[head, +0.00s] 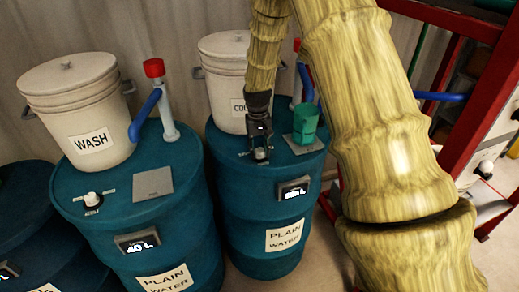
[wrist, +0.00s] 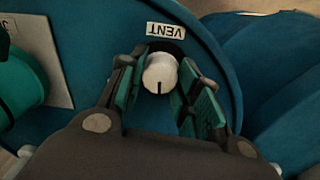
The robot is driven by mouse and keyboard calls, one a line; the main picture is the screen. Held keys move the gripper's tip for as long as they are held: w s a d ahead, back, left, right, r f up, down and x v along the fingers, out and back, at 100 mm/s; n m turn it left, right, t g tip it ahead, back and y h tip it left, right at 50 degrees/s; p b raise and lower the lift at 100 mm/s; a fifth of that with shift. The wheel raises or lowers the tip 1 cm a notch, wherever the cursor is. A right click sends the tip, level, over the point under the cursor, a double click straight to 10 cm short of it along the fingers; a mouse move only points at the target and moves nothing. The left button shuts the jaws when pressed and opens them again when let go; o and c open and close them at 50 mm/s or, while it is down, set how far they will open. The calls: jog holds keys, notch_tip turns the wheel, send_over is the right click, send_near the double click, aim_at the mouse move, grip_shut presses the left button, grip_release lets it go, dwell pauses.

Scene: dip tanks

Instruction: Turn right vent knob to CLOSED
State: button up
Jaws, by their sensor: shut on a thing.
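The right vent knob (wrist: 160,70) is a white round knob on top of the right blue drum (head: 228,175). A dark line on it points to the bottom of the wrist view, away from the upside-down VENT label (wrist: 165,30). My gripper (wrist: 162,85) is shut on the knob, with one green-padded finger on each side. I see no OPEN or CLOSED marking in the wrist view.
A green container (head: 305,124) stands on a grey plate beside my gripper. A white lidded bucket (head: 222,88) stands behind it. The left drum (head: 190,215) has its own white knob (head: 92,199), a WASH bucket (head: 110,125) and a red-capped pipe (head: 166,110). A red frame (head: 458,110) stands right.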

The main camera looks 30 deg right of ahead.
aim_at(259, 150)
jog(key=n, duration=0.4)
jog(key=shift+n, duration=1.8)
jog(key=o, duration=1)
jog(key=shift+o, duration=0.2)
notch_tip(259, 150, up, 12)
jog(key=shift+s+f, duration=0.1)
jog(key=shift+s, duration=0.05)
